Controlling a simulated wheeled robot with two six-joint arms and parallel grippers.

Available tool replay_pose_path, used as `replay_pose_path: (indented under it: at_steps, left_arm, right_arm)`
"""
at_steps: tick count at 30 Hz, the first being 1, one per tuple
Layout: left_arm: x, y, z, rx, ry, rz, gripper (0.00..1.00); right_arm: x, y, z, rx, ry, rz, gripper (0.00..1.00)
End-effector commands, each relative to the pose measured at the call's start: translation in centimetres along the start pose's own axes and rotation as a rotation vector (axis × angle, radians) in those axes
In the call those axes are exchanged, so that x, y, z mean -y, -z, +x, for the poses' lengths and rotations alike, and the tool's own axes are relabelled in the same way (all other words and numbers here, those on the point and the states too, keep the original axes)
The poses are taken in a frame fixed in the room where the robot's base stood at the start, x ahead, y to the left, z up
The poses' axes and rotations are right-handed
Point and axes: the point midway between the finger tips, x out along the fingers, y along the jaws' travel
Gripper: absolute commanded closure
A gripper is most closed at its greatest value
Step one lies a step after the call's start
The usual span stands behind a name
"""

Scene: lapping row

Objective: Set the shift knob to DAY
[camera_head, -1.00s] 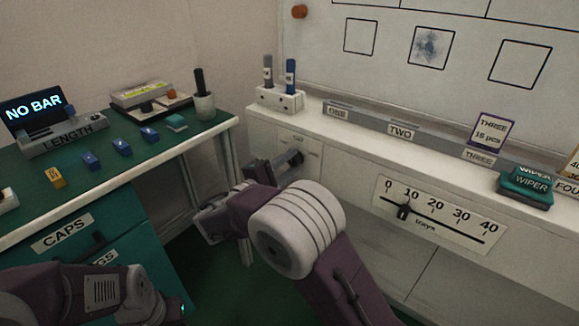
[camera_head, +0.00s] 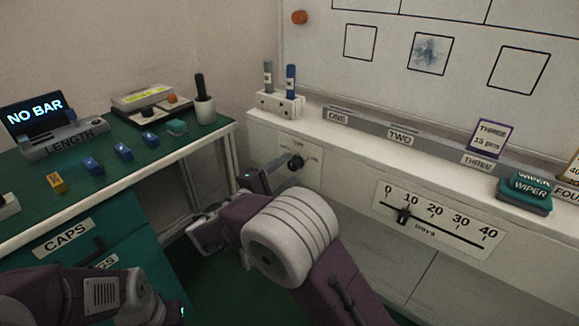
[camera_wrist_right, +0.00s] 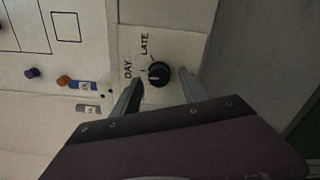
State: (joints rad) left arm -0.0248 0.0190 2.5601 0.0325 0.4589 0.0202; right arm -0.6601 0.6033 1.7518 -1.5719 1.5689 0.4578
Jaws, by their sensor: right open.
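The shift knob (camera_head: 296,163) is a small round black knob on a pale plate on the white cabinet front, below the marker holder. In the right wrist view the knob (camera_wrist_right: 158,74) sits beside the printed words DAY and LATE; I cannot tell for sure where its pointer mark aims. My right gripper (camera_head: 277,170) is in front of the plate. In the wrist view its open fingers (camera_wrist_right: 160,78) appear on either side of the knob, with gaps; no contact shows. My left arm shows at the lower left, but its gripper is not in view.
A DAYS slider scale (camera_head: 440,217) is on the cabinet front to the right. A marker holder (camera_head: 279,102) and a teal wiper (camera_head: 525,192) stand on the ledge. The green bench (camera_head: 110,178) at left holds several small blocks and a NO BAR display (camera_head: 35,108).

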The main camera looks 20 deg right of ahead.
Motion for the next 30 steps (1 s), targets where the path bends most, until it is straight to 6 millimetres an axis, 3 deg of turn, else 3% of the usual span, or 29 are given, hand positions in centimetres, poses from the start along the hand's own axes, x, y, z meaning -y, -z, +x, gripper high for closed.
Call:
replay_pose_path:
  at_steps: [1,6,12,26,28,30]
  left_arm:
    - [0.0,0.1,-1.2,0.000,0.000,0.000,0.64]
    - [-0.1,0.3,-2.8,0.000,0.000,0.000,0.64]
    - [-0.1,0.4,-3.4,0.000,0.000,0.000,0.64]
    - [-0.1,0.3,-3.3,0.000,0.000,0.000,0.64]
    - [-0.1,0.4,-3.4,0.000,0.000,0.000,0.64]
    - [-0.1,0.4,-3.7,0.000,0.000,0.000,0.64]
  right_arm:
    - [-0.7,-0.1,-1.2,-0.005,-0.002,-0.003,0.49]
    - [-0.6,-0.1,-5.0,-0.004,-0.003,-0.002,0.49]
    - [-0.2,0.0,-7.1,-0.001,-0.001,0.000,0.49]
    - [0.1,-0.2,-7.0,0.003,0.011,-0.004,0.49]
    - [1.4,-1.2,-5.8,0.021,0.081,-0.027,0.49]
    - [4.4,-3.5,-3.9,0.056,0.239,-0.069,0.49]
